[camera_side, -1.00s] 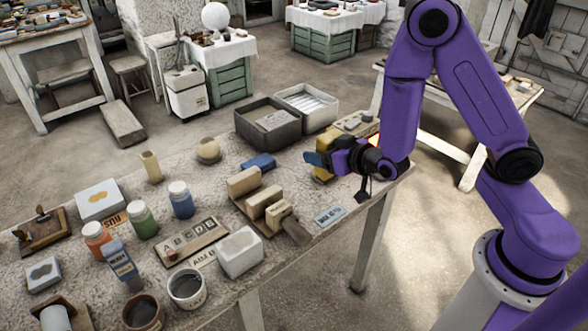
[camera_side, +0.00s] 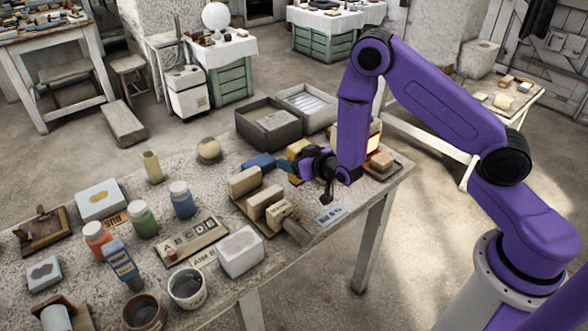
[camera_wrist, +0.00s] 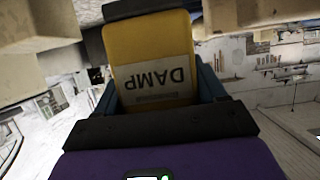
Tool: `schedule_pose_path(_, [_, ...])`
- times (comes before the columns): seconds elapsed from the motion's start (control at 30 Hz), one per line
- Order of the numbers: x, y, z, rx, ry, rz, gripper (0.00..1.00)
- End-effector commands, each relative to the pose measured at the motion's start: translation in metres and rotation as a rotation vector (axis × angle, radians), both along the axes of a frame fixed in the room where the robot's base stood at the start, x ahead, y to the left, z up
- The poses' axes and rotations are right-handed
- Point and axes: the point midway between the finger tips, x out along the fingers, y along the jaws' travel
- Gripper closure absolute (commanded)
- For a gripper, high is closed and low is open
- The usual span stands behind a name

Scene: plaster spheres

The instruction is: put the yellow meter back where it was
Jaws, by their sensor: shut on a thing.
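The yellow meter (camera_side: 298,148), with a "DAMP" label, is in my gripper (camera_side: 288,165) above the far right part of the worktable. In the wrist view the meter (camera_wrist: 150,50) fills the space between the blue fingers of my gripper (camera_wrist: 155,90), which are shut on it. Its label reads upside down there, and it has a dark part at its top. My gripper and wrist hide part of the meter in the side view. I cannot tell whether its underside touches the table.
Upright tan blocks (camera_side: 245,181) stand close to the left of my gripper. A blue object (camera_side: 258,161) lies beside it. Dark (camera_side: 268,123) and pale (camera_side: 306,103) boxes stand behind. A card (camera_side: 330,214) lies near the front edge. Jars and pots crowd the table's left.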

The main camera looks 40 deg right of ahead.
Motion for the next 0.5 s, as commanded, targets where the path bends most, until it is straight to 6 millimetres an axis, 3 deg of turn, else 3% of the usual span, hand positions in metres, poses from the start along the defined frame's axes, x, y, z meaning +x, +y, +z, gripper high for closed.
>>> schedule_pose_path(0.5, [0.008,0.0,-0.039,0.001,-0.001,-0.002,0.76])
